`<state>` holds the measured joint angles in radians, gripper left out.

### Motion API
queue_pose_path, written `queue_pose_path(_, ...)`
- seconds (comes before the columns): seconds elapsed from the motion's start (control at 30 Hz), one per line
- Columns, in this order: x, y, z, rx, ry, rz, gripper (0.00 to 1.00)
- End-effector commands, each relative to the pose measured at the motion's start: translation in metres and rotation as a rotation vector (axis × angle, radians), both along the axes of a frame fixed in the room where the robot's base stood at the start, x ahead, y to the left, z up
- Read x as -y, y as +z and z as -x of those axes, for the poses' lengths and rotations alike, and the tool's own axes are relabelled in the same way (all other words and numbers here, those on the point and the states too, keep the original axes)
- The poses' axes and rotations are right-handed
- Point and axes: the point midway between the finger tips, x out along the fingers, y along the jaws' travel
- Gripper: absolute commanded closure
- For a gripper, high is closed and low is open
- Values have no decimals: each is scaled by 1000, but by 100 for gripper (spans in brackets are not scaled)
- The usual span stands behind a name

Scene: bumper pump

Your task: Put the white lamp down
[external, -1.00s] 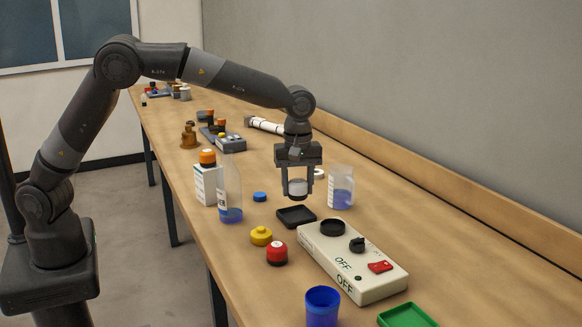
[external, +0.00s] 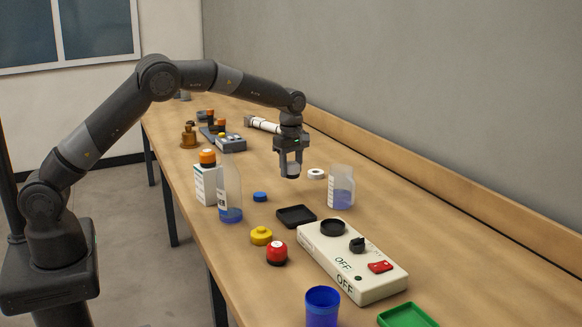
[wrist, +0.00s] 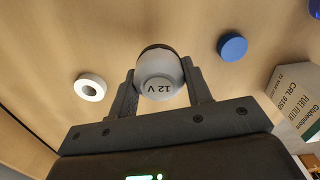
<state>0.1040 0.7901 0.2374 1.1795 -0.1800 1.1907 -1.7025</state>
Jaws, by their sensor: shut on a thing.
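The white lamp (wrist: 160,78) has a dark base and a "12 V" label facing the wrist camera. My gripper (external: 291,174) is shut on the lamp (external: 292,170) and holds it over the table, behind the black tray. In the wrist view the two fingers of my gripper (wrist: 158,85) press on the lamp's sides. I cannot tell whether the lamp touches the wooden table (external: 400,225).
A white ring (external: 316,174) and a bottle with blue liquid (external: 341,190) stand to the right. A blue cap (external: 260,197), a second bottle (external: 229,195) and a box (external: 206,180) are to the left. The black tray (external: 296,216) and control box (external: 352,262) are in front.

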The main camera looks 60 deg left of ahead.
Motion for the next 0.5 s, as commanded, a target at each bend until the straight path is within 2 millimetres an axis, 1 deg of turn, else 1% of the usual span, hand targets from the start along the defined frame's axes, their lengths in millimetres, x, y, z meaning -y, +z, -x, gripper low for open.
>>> queue_pose_path(0.03,-7,-5,-4,0,0,0,79)
queue_pose_path(0.13,-16,-11,-9,0,-1,1,79)
queue_pose_path(0.27,-19,-16,-11,0,-2,1,79)
queue_pose_path(0.37,-19,-27,-10,-3,-2,1,79)
queue_pose_path(0.5,-19,-48,-10,-2,-2,1,79)
